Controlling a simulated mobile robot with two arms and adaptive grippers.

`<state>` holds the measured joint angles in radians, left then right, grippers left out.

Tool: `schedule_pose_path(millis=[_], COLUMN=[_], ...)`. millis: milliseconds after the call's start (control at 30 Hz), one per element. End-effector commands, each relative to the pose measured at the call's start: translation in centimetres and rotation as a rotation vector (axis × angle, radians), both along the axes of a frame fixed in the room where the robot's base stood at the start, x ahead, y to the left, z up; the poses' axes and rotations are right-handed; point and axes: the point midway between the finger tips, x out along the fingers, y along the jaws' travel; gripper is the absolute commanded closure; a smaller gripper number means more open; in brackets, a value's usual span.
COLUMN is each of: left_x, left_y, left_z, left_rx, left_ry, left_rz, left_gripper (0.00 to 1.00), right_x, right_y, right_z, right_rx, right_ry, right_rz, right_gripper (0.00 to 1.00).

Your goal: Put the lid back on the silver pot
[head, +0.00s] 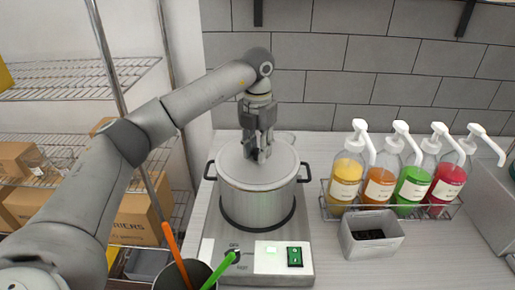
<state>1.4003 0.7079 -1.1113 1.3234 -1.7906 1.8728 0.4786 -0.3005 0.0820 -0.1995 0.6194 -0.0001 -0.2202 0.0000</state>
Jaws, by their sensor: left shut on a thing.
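The silver pot (254,205) stands upright on a cooker in the middle of the head view, with a dark handle on each side. Its pale round lid (284,168) lies over the pot's mouth; whether it sits fully on the rim is hard to tell. My left gripper (259,155) points down at the lid's centre and is shut on the lid's knob, which the fingers mostly hide. My right gripper is not in view.
The cooker (310,266) has a green switch. Several pump bottles (380,185) stand in a wire rack to the right, behind a grey bin (371,243). A dark container (196,272) holds orange and green handles in front. Wire shelves (70,78) with boxes stand left.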

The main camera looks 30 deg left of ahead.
Motion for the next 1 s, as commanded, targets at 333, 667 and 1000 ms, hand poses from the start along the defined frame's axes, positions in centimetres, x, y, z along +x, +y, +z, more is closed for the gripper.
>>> schedule_pose_path(millis=[333, 667, 1000], left_x=[0.01, 0.00, 0.00], left_y=[0.00, 0.00, 0.00], left_z=[0.04, -0.03, 0.00], left_rx=[0.000, 0.000, 0.000], left_ry=[-0.001, 0.000, 0.000], left_rz=[0.000, 0.000, 0.000], left_gripper=[0.47, 0.33, 0.26], right_x=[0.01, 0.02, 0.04], right_y=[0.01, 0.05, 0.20], right_z=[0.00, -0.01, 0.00], right_rx=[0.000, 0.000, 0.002], right_ry=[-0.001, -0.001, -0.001], right_rz=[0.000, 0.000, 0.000], right_gripper=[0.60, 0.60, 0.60])
